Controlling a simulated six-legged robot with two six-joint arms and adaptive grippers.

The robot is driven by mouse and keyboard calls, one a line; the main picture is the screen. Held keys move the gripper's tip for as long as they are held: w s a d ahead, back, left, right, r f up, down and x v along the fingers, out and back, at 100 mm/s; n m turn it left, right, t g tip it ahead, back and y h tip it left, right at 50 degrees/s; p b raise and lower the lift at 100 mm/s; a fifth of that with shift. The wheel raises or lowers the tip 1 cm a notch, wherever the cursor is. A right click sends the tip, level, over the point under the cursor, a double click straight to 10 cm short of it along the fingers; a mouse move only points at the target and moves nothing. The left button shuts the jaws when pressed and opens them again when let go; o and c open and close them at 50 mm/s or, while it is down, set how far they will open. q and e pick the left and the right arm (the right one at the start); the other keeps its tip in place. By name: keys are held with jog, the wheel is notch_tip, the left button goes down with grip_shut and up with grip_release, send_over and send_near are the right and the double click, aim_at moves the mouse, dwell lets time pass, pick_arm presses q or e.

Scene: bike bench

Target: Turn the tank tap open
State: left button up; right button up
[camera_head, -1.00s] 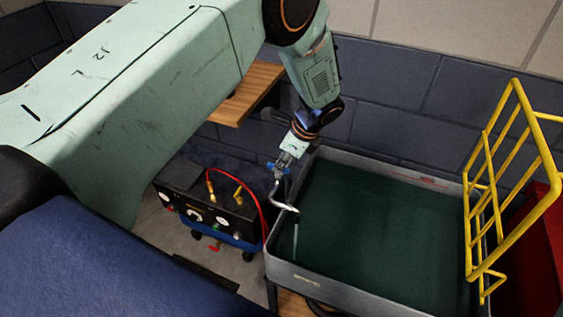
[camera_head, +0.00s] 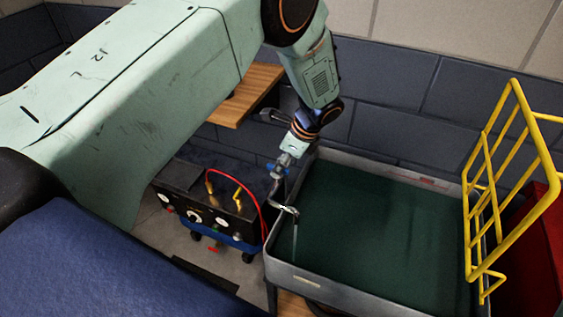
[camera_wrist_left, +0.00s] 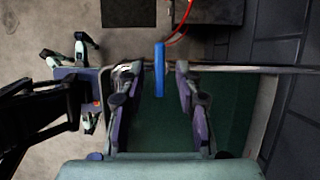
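The handle also shows small in the head view (camera_head: 277,169), just below my left gripper (camera_head: 284,166). In the left wrist view my left gripper (camera_wrist_left: 157,68) is open, with a finger on each side of the handle and a gap on both sides. The handle lies lengthwise between the fingers. A thin pale line, perhaps water, runs down below the spout.
A black and blue unit (camera_head: 212,218) with gauges and a red hose (camera_head: 262,215) stands left of the tank. A yellow rack (camera_head: 492,190) stands at the tank's right end. A wooden shelf (camera_head: 245,95) and the wall lie behind.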

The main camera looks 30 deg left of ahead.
pick_arm(q)
jog(key=v, duration=1.2)
